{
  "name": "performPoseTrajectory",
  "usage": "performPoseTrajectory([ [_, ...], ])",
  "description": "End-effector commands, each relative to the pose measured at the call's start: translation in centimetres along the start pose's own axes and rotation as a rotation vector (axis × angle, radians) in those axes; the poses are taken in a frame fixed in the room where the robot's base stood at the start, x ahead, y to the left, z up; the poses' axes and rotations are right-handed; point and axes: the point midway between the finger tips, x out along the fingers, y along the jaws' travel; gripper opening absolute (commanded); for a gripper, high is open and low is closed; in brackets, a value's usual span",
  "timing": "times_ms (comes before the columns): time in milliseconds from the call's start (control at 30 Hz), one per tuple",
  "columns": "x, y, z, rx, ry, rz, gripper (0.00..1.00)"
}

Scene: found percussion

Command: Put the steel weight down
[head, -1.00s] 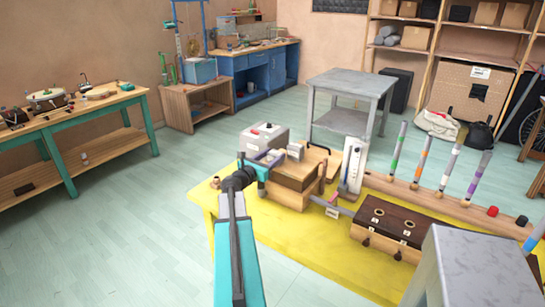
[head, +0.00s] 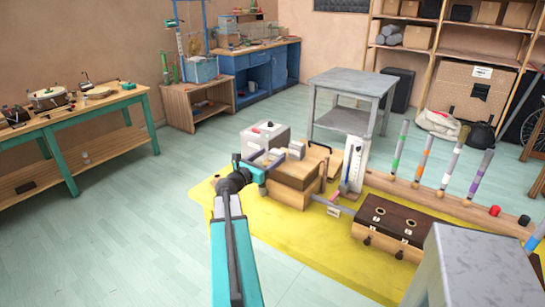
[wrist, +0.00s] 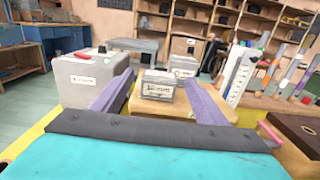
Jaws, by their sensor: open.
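A small grey block with a white label, likely the steel weight (wrist: 158,85), sits upright on a wooden box top (wrist: 172,112). In the wrist view it stands ahead, between the lines of my two purple fingers, with a gap at each side. The label is too small to read surely. In the head view the weight (head: 277,154) is on the near left part of the wooden box (head: 293,178). My gripper (head: 264,160) is open at the box's left edge, and nothing shows held in it.
A second labelled grey block (wrist: 184,66) stands behind the weight. A larger grey box (head: 265,136) is behind to the left. A white upright gauge (head: 354,165) and a dark-topped wooden box (head: 390,223) are to the right. The yellow mat (head: 285,245) is bare in front.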

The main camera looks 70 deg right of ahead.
Motion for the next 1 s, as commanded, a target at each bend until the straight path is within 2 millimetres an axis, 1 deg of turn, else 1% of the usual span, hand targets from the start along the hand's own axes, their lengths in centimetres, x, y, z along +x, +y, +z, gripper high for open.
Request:
performPoseTrajectory([
  [33,-0.9,-0.1,-0.1,0.000,0.000,0.002,0.67],
  [300,-4.5,-0.1,-0.1,-0.001,-0.001,0.003,0.67],
  [500,-7.1,-0.1,-0.1,-0.001,0.000,0.002,0.67],
  [600,-8.0,-0.1,-0.1,0.000,0.000,0.001,0.67],
  [767,-8.8,0.0,0.0,0.000,0.000,0.001,0.67],
  [1000,-9.0,0.0,0.0,-0.001,0.000,0.000,0.67],
])
